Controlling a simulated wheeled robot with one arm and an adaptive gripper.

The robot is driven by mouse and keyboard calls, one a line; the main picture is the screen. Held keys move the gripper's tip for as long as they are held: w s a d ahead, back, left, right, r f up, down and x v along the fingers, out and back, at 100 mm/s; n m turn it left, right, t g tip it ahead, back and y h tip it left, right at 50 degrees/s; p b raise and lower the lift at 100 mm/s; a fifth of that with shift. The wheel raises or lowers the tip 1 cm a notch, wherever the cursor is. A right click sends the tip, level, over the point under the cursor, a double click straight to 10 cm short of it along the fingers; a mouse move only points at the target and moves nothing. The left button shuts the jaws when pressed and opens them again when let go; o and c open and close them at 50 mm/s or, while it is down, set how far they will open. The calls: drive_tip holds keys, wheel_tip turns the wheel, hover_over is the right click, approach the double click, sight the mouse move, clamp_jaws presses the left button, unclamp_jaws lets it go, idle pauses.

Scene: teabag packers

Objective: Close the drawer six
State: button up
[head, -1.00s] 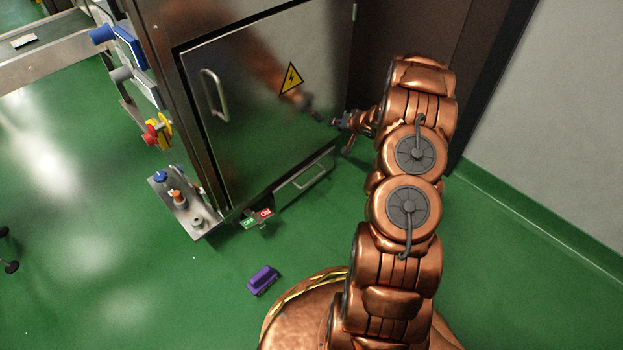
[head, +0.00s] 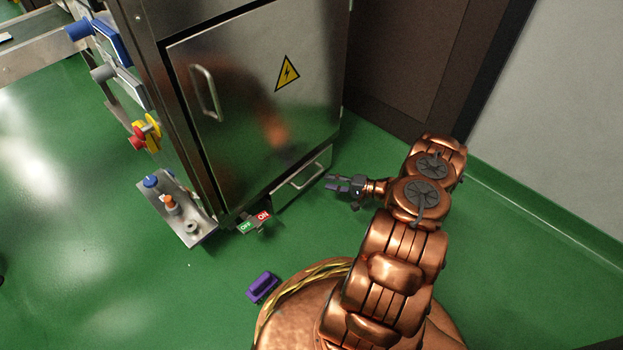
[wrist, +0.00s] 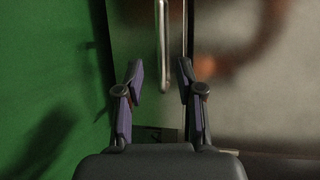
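A low metal drawer (head: 318,166) with a bar handle (head: 297,182) sits at the bottom of the steel cabinet, under its door. No number shows on it. How far it stands out is hard to tell. In the wrist view the drawer front (wrist: 134,40) and its handle (wrist: 162,45) lie ahead, between and beyond my fingertips. My gripper (head: 332,183) is just right of the drawer, low over the floor. In the wrist view my gripper (wrist: 159,72) has its two fingers apart with nothing between them. It does not visibly touch the handle.
The cabinet door (head: 245,100) above has a handle and a warning sign. An OFF/ON switch (head: 254,222) juts out left of the drawer. A purple object (head: 262,287) lies on the green floor near my base. A wall stands at the right.

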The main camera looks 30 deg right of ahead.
sight(312, 178)
drive_tip(key=b+x, duration=0.3)
drive_tip(key=x, duration=0.4)
drive_tip(key=shift+w+a, duration=0.2)
clamp_jaws()
idle(0.5)
